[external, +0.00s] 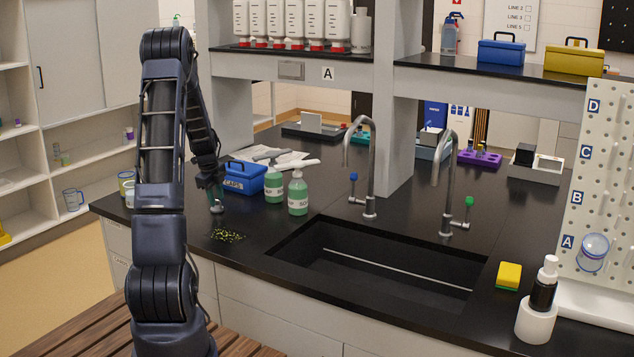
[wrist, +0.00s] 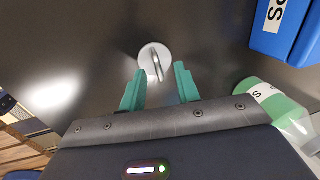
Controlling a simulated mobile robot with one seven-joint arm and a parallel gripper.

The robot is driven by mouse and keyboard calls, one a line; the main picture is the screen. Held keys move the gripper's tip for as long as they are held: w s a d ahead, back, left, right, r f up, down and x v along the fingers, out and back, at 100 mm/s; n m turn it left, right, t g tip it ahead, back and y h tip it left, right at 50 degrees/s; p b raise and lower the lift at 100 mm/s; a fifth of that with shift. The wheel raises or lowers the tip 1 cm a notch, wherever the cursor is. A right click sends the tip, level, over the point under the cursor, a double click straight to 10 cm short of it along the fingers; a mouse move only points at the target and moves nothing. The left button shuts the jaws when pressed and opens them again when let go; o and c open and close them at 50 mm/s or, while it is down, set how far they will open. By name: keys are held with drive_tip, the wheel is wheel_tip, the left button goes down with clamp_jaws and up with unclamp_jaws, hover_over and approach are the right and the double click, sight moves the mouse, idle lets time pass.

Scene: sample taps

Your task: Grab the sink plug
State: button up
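The sink plug (wrist: 148,58) is a round, pale grey disc with a raised handle, on the dark counter. In the wrist view it lies just beyond my fingertips, roughly centred between them. My gripper (wrist: 159,74) has two teal fingers spread apart, with nothing between them. In the external view my gripper (external: 214,190) points down low over the counter, left of the blue caps box. A small grey shape below it there appears to be the plug (external: 217,208). I cannot tell the exact height gap or whether they touch.
The blue caps box (external: 245,178) and two green soap bottles (external: 298,194) stand close to the right of my gripper. Yellow-green specks (external: 228,235) lie in front. The sink (external: 370,265), with two tall taps, is further right.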

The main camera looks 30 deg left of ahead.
drive_tip(key=shift+f, duration=0.5)
clamp_jaws()
drive_tip(key=shift+r, duration=0.1)
